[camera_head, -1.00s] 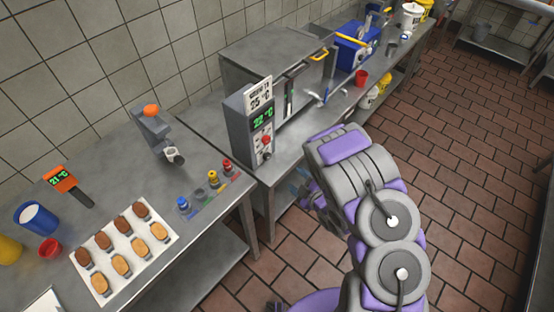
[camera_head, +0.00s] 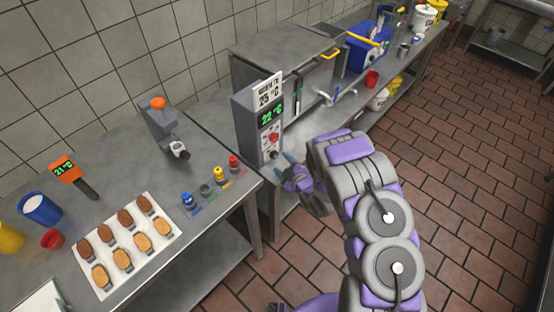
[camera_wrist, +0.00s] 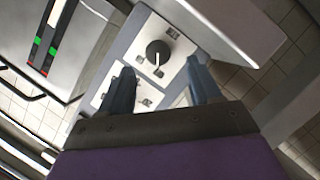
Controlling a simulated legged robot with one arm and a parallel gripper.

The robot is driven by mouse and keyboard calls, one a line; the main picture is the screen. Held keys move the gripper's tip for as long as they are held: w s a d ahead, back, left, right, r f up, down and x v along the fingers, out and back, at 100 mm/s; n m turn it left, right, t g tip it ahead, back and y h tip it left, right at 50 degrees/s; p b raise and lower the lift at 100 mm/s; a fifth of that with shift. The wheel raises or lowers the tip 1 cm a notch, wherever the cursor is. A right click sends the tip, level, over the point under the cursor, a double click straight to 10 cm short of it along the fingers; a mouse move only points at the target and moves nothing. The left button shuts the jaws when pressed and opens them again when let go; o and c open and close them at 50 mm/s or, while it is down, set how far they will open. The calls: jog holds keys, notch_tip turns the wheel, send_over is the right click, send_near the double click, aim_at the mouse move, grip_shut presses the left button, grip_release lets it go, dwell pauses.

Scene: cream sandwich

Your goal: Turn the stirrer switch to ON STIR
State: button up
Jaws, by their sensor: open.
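The grey control box (camera_head: 247,126) stands on the metal counter in the head view, with a green display reading 22 °C, a red knob and a darker knob (camera_head: 273,155) low on its front. My gripper (camera_head: 287,169) is close to the lower front of the box. In the wrist view a round dark knob (camera_wrist: 158,52) with a white pointer line sits on a light plate, beyond and between the fingers of my gripper (camera_wrist: 160,80). The fingers are open and apart from the knob. The labels around the knob are too small to read.
A metal cabinet (camera_head: 285,58) with a yellow handle stands behind the box. A red cup (camera_head: 372,79) is farther along the counter. The tiled floor at right is clear.

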aim_at(275, 157)
jog(key=shift+b+x, duration=0.4)
jog(key=shift+x, duration=2.2)
jog(key=shift+r, duration=0.1)
jog(key=c, duration=1)
